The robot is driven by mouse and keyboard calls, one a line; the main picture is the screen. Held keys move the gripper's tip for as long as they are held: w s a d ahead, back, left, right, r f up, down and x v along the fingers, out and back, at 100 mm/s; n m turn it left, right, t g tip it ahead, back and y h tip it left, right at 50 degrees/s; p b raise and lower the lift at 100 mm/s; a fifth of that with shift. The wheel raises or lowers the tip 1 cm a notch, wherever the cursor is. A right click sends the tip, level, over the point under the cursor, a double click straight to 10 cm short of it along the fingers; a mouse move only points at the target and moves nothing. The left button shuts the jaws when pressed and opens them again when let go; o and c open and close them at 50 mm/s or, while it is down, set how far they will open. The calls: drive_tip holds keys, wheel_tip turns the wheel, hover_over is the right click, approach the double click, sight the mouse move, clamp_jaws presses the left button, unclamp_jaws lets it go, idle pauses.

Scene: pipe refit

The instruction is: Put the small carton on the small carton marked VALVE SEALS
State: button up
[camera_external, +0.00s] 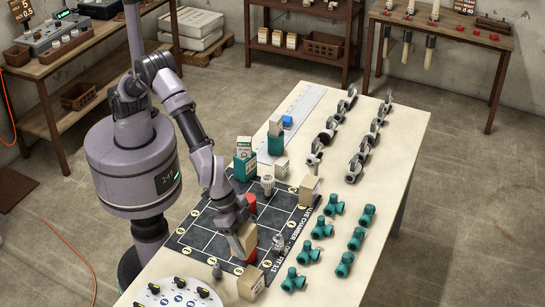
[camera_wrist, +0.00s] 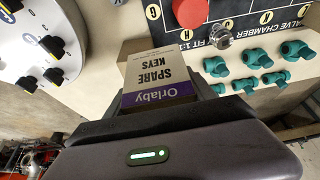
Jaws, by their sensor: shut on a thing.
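My gripper (camera_external: 246,250) is shut on a small carton (camera_wrist: 155,72), whose label reads Orlaby SPARE KEYS in the wrist view. In the external view the held carton (camera_external: 248,234) is over the near part of the black grid mat. Other small cartons stand on the table: one tan (camera_external: 310,190) at the mat's right edge, one pale (camera_external: 281,168) behind the mat, and one tan (camera_external: 251,284) at the near edge. I cannot read VALVE SEALS on any of them.
The black grid mat (camera_external: 203,232) carries a red piece (camera_external: 250,204) and a metal fitting (camera_external: 278,241). Several green valves (camera_external: 322,228) stand to the right. A round white knob panel (camera_external: 178,294) is at the near left. Green-and-white containers (camera_external: 244,160) stand behind the mat.

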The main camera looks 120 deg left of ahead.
drive_tip(key=w, duration=0.1)
drive_tip(key=w+d, duration=0.1)
drive_tip(key=w, duration=0.1)
drive_tip(key=w+f, duration=0.1)
drive_tip(key=shift+w+d, duration=0.15)
drive_tip(key=shift+d, duration=0.2)
drive_tip(key=shift+f+b, duration=0.95)
drive_tip(key=shift+f, duration=0.7)
drive_tip(key=o, duration=1.6)
